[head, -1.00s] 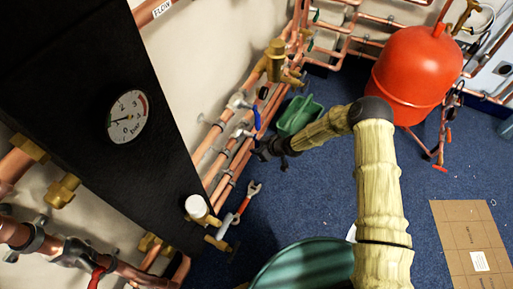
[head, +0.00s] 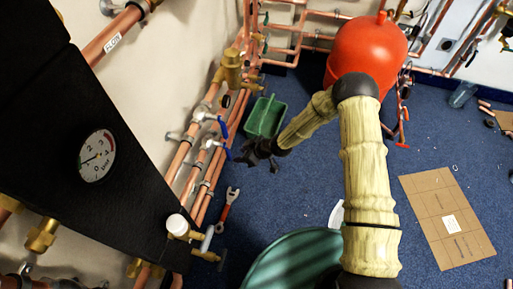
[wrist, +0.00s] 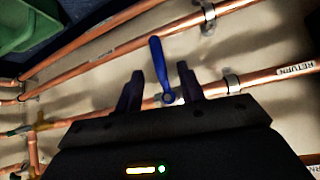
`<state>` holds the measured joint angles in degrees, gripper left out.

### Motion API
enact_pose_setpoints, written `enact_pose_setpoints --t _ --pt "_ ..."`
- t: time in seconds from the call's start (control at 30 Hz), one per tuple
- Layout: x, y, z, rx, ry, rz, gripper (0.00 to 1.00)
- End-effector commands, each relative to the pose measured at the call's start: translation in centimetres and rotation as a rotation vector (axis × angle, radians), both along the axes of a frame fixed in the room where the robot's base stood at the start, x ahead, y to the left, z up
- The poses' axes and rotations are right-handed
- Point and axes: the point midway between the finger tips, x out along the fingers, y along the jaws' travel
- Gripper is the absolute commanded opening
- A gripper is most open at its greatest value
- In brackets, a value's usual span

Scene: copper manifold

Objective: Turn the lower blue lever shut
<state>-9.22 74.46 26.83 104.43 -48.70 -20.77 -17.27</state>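Two blue levers sit on the copper pipes along the wall in the head view. The upper blue lever (head: 222,125) is above the lower blue lever (head: 227,152). My gripper (head: 262,151) is just right of the lower lever. In the wrist view one blue lever (wrist: 160,65) stands out from its pipe, handle pointing up in the picture. My gripper (wrist: 160,92) is open there, with one dark finger on each side of the lever. I cannot tell whether either finger touches it.
Copper pipes (wrist: 90,85) run close behind the lever. A green container (head: 266,117) is beyond my gripper, and a red tank (head: 366,55) stands further back. A wrench (head: 229,206) lies below the levers.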

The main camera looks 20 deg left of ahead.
Motion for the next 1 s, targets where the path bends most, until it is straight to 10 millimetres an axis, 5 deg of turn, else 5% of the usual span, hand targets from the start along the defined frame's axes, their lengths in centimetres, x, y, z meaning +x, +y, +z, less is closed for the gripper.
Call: enact_pose_setpoints --t 0.4,1.0 --pt "-0.6 -5.5 5.6 -0.001 0.002 -0.004 0.39" --pt "-0.7 -6.1 6.1 -0.001 0.002 -0.002 0.39"
